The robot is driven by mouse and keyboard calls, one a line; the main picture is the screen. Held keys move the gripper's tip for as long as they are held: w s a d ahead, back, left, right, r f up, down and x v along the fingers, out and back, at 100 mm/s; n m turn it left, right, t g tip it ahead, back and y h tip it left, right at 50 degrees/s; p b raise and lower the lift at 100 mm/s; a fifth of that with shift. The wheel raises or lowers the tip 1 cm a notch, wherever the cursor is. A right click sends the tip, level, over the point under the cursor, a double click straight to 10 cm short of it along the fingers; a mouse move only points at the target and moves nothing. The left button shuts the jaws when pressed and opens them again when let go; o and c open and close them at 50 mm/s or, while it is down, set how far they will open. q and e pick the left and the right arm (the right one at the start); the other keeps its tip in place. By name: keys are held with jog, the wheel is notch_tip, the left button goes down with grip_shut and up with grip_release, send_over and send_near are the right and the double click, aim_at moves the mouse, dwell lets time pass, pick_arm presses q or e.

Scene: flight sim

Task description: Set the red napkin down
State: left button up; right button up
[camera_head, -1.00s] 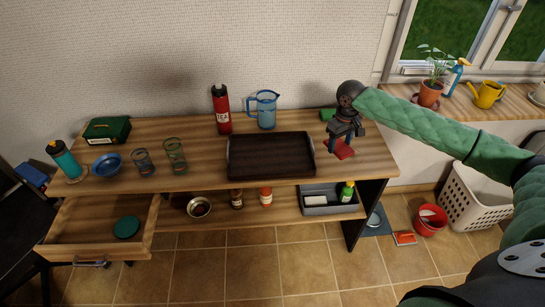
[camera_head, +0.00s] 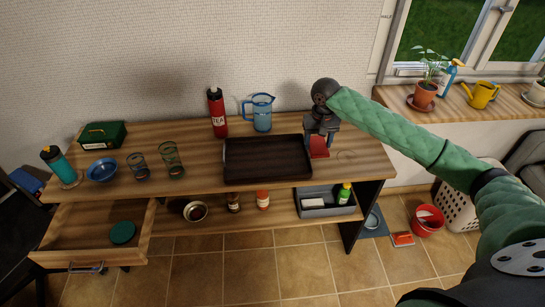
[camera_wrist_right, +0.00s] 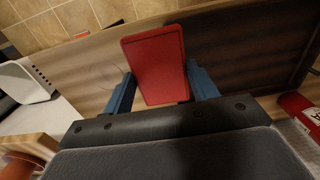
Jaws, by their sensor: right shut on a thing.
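The red napkin (camera_head: 319,147) is a flat red rectangle at the right end of the wooden table, just right of the dark tray (camera_head: 268,179). My right gripper (camera_head: 320,136) is above the table there and shut on the napkin. In the right wrist view the napkin (camera_wrist_right: 156,65) lies between the two blue fingers of the right gripper (camera_wrist_right: 159,88), with the wood and the dark tray (camera_wrist_right: 245,45) behind it. Whether the napkin touches the table I cannot tell. My left gripper is not in view.
A red bottle (camera_head: 217,113) and a blue pitcher (camera_head: 260,112) stand behind the tray. Glasses (camera_head: 171,160) and a blue bowl (camera_head: 102,169) stand to the left. The table's right end (camera_head: 358,157) is clear, with a faint ring mark. A drawer (camera_head: 85,237) is open.

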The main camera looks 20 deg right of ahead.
jog(key=p, duration=0.4)
send_over(288, 157)
notch_tip(288, 157, down, 7)
jog(key=shift+r, duration=0.2)
jog(key=shift+f+p, duration=0.85)
jog(key=shift+f, duration=1.25)
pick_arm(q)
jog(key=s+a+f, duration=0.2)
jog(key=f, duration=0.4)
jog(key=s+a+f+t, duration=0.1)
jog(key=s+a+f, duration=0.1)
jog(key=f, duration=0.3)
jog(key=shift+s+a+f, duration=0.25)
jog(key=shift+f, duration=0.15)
pick_arm(e)
jog(key=shift+s, duration=0.1)
jog(key=o, duration=0.5)
jog(key=shift+f, duration=0.1)
jog(key=o, duration=0.4)
jog(key=shift+o, duration=0.2)
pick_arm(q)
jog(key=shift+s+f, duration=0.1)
